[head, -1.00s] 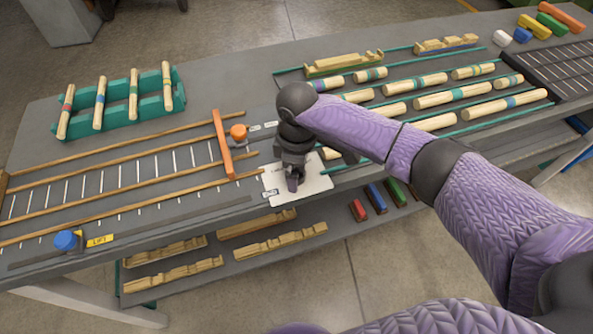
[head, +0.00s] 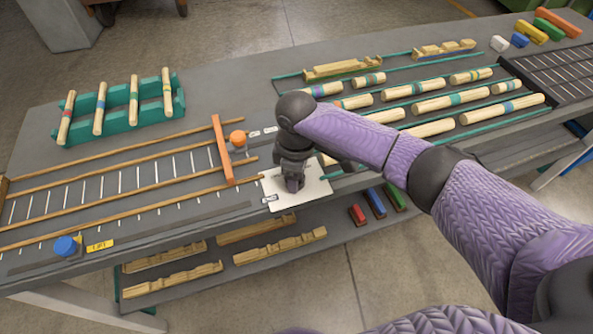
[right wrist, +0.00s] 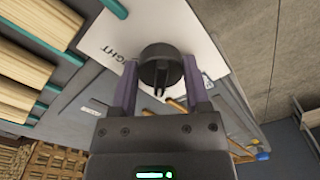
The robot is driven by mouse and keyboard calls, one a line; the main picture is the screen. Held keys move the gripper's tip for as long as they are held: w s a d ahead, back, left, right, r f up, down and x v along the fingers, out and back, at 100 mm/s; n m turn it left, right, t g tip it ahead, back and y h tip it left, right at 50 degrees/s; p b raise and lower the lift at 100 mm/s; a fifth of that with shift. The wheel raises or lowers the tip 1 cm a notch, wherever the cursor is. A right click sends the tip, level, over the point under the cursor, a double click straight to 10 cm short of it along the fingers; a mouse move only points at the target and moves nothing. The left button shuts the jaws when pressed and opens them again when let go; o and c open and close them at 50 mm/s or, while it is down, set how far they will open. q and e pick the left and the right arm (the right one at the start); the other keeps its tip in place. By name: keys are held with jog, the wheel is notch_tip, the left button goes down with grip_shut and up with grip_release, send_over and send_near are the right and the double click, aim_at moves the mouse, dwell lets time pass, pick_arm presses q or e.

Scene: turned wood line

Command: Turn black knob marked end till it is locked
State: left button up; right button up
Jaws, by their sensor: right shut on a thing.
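The black knob (right wrist: 160,66) shows in the right wrist view as a round dark cap with a slot, between the two fingers of my right gripper (right wrist: 160,88). The fingers are shut on its sides. In the head view my right gripper (head: 292,184) points down over a white plate (head: 316,190) at the table's front edge and hides the knob. Dark lettering on the plate (right wrist: 112,38) is partly hidden, so I cannot read the whole word or confirm an end mark. My left gripper is not in view.
An orange knob (head: 238,138) stands beside an orange crossbar (head: 222,150) left of the plate. A blue knob (head: 66,245) is at the front left by a yellow label (head: 100,245). Turned wood pieces (head: 415,88) lie on the right; a green rack (head: 120,112) stands back left.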

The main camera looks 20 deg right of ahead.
jog(key=m+p, duration=0.4)
jog(key=p, duration=0.1)
jog(key=shift+s+r, duration=0.1)
jog(key=shift+r, duration=0.15)
jog(key=m+p, duration=0.2)
jog(key=m, duration=0.1)
jog(key=shift+a, duration=0.1)
jog(key=m+p, duration=0.2)
jog(key=m, duration=0.2)
jog(key=shift+f+m, duration=0.15)
jog(key=shift+m, duration=1.05)
jog(key=m+p, duration=0.1)
jog(key=m, duration=0.1)
jog(key=shift+a+m, duration=0.1)
jog(key=shift+m, duration=0.9)
